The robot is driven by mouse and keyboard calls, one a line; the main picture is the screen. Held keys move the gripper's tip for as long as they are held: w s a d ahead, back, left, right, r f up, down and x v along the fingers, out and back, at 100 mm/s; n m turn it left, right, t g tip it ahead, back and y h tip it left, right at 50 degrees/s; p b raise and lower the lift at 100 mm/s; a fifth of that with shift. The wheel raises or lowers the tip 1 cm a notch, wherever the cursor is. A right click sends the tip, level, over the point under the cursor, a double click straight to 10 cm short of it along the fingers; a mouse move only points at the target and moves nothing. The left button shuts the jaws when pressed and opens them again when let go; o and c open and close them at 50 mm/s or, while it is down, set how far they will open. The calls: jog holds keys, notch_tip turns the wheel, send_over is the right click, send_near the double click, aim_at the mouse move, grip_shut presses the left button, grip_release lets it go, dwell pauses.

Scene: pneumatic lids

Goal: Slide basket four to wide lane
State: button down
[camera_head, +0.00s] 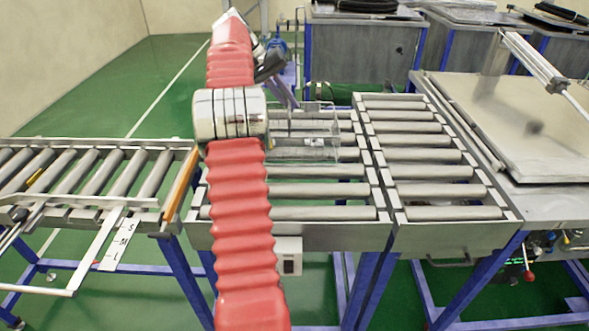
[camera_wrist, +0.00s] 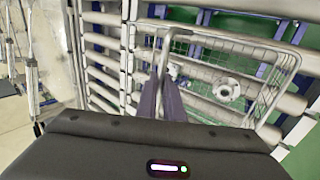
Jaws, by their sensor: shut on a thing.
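A wire basket (camera_head: 305,152) stands on the middle roller lane (camera_head: 318,191), towards its far end, partly hidden by my red arm. In the wrist view the basket (camera_wrist: 243,43) is to the right of my fingers, with a round metal part (camera_wrist: 226,89) in it. My gripper (camera_wrist: 166,88) is shut on the near-left rim of the basket, its dark fingers close together there. Another roller lane (camera_head: 422,172) lies directly to the right of the middle one in the head view. I cannot read any number on the basket or lanes.
A left roller conveyor (camera_head: 85,172) ends at an orange bar (camera_head: 180,187). A plate marked S, M, L (camera_head: 113,240) hangs at its front. The right lane's rollers are clear.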

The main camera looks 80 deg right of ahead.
jog(key=shift+f, duration=0.1)
jog(key=c, duration=1.8)
grip_release()
jog(key=shift+r, duration=4.1)
jog(key=shift+w, duration=0.15)
